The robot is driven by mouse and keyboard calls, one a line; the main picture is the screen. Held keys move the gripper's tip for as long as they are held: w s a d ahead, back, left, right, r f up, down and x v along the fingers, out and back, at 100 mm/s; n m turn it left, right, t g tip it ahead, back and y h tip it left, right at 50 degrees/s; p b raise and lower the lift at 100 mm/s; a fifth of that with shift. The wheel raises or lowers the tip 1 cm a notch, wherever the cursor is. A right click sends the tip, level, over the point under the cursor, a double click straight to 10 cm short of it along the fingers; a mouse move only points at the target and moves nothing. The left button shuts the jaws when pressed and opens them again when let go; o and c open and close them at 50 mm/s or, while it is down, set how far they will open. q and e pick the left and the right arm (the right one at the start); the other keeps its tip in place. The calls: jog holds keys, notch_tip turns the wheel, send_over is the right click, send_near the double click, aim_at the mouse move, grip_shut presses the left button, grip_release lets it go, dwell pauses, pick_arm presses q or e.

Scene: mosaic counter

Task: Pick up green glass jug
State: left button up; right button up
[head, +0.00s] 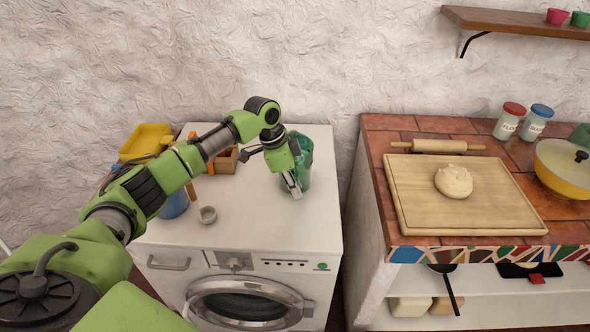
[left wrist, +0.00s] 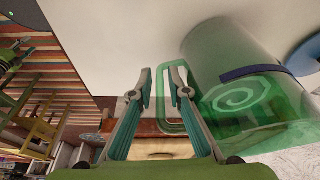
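The green glass jug (head: 304,162) stands on top of the white washing machine, near its right side. In the left wrist view the jug (left wrist: 245,105) fills the right side, with a spiral mark and its looped handle (left wrist: 161,98) toward the middle. My left gripper (head: 292,184) is at the jug's near left side and partly covers it. In the left wrist view my left gripper (left wrist: 161,74) is open, with its fingertips on either side of the handle's outer bar; contact cannot be told. My right gripper is in neither view.
A tiled counter to the right, across a gap, holds a cutting board (head: 420,205) with dough (head: 453,181).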

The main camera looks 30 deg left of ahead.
pick_arm(q)
grip_shut()
jog(key=shift+w+r, duration=0.1)
jog(key=shift+r, duration=0.1)
jog(key=shift+r, duration=0.1)
jog(key=shift+w+r+b, duration=0.1)
jog(key=shift+r+b, duration=0.35)
jog(key=shift+r, duration=0.15)
jog(key=s+d+r+b, duration=0.1)
jog(key=s+r+b, duration=0.2)
jog(key=s+r, duration=0.8)
jog(key=s, duration=0.3)
jog(key=shift+r+b, duration=0.25)
jog(key=shift+b, duration=0.05)
jog(key=shift+s+d, duration=0.1)
